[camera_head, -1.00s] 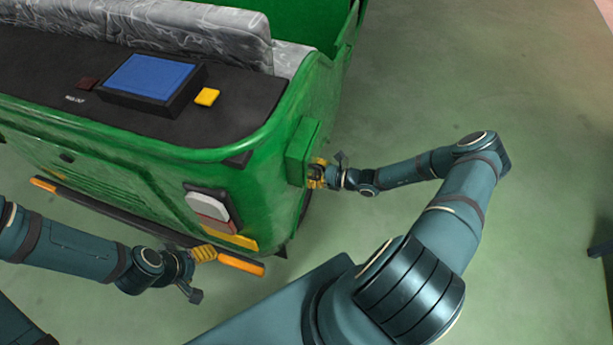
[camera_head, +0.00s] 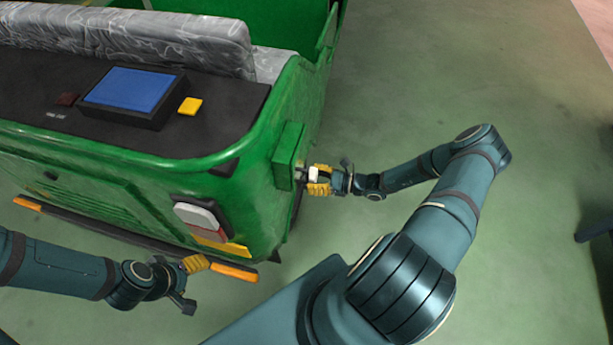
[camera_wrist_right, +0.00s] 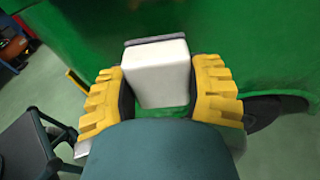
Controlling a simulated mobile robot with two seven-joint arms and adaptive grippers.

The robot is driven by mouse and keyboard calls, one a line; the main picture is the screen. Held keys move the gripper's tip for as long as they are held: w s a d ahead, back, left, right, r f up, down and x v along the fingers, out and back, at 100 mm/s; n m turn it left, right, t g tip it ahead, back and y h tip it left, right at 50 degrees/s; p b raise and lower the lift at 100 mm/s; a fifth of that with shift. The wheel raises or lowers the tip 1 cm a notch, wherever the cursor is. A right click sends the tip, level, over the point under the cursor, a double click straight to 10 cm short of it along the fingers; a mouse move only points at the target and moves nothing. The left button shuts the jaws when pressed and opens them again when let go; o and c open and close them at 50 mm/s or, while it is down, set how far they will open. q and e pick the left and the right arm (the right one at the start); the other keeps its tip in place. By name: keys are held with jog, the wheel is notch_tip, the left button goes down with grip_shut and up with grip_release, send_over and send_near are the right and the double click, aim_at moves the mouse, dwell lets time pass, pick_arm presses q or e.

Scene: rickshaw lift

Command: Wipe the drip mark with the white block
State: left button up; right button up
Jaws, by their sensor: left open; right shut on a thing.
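My right gripper (camera_head: 318,179) is shut on the white block (camera_head: 314,174), beside the green box (camera_head: 288,157) on the rickshaw's side. In the right wrist view, the block (camera_wrist_right: 157,76) sits between the yellow fingers of the right gripper (camera_wrist_right: 160,88), with a grey strip along its far edge and green bodywork behind it. Whether the block touches anything cannot be told. I cannot make out the drip mark in either view. My left gripper (camera_head: 196,265) is open at low left, close to an orange bar end (camera_head: 235,271) at the rickshaw's bumper.
The green rickshaw (camera_head: 150,160) fills the left side, with a blue panel (camera_head: 130,89), a yellow block (camera_head: 190,106) and grey seats (camera_head: 130,35) on top. A lamp (camera_head: 200,220) is on its near corner. The floor (camera_head: 430,80) to the right is mostly clear.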

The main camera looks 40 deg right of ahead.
jog(key=shift+s+d, duration=0.15)
jog(key=v, duration=0.3)
jog(key=shift+f, duration=0.2)
dwell(0.3)
pick_arm(q)
jog(key=shift+s, duration=0.1)
dwell(0.3)
